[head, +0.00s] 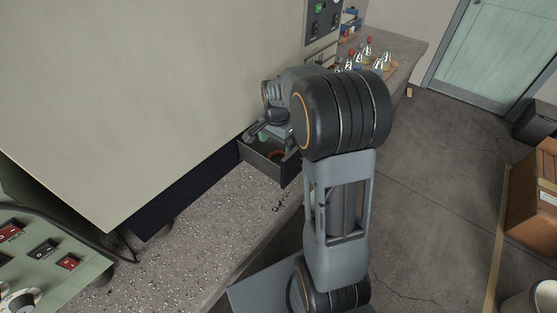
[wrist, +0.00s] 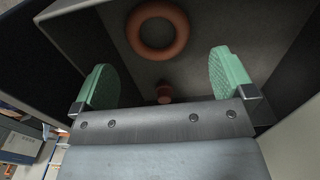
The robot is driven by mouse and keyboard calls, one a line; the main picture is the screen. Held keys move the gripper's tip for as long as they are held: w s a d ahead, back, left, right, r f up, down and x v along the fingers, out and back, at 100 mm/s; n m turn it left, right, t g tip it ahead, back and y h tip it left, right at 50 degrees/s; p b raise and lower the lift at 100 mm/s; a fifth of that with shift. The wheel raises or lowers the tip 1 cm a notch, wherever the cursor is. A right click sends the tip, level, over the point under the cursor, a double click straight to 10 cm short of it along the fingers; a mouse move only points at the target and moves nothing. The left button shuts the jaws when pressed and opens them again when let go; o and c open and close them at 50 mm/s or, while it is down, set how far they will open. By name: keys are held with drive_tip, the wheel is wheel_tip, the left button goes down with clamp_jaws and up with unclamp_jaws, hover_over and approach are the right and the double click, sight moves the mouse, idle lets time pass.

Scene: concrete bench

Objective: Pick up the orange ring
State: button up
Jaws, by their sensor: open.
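The orange ring (wrist: 158,49) lies flat on the floor of an open dark drawer, at the upper middle of the wrist view. In the head view only a small part of the ring (head: 275,154) shows inside the drawer (head: 262,165). My gripper (wrist: 163,80) is open, with its two green pads spread apart. In the head view my gripper (head: 264,135) is over the drawer, partly hidden by my arm.
A small reddish-brown knob-like thing (wrist: 164,93) shows between the pads near the gripper body. The drawer walls stand close around. A large beige cabinet (head: 150,80) rises beside the drawer. Several bottles (head: 368,55) stand on the bench behind.

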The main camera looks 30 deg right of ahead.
sight(278, 161)
drive_tip(key=shift+s+f, duration=0.1)
drive_tip(key=shift+f, duration=3)
drive_tip(key=c, duration=0.8)
drive_tip(key=shift+d+r, duration=0.1)
drive_tip(key=shift+r, duration=0.05)
